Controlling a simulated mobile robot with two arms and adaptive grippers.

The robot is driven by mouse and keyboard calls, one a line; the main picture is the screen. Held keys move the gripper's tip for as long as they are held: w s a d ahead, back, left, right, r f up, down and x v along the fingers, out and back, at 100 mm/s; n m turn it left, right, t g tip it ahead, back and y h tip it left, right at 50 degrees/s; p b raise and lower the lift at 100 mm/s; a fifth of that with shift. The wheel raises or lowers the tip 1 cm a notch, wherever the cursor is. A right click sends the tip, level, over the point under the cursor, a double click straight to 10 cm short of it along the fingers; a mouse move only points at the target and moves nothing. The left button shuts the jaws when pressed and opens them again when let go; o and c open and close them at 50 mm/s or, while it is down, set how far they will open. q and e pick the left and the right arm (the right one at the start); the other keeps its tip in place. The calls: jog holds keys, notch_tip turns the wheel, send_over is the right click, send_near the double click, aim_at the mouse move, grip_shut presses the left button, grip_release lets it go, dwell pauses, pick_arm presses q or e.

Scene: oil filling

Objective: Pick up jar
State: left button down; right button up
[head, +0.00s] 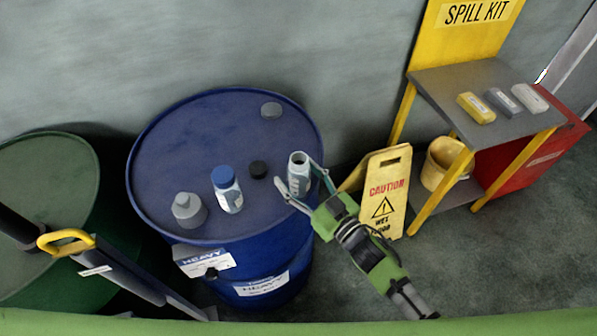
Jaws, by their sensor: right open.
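An open, lidless grey-white jar (299,173) stands upright on the right part of the blue drum's top (190,140). My right gripper (296,178) is open, reaching in from the lower right. Its two fingers lie on either side of this jar; whether they touch it I cannot tell. A white jar with a blue lid (227,190) and a grey jar (188,209) stand to the left on the same drum. My left gripper is not in view.
A yellow caution sign (385,190) stands right of the drum, close to my right gripper. A spill kit stand (470,85) with a yellow bucket (442,165) is farther right. A green drum (50,190) and a yellow-handled bar (66,243) are at left.

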jog(key=c, duration=1.1)
jog(key=shift+r, duration=0.1)
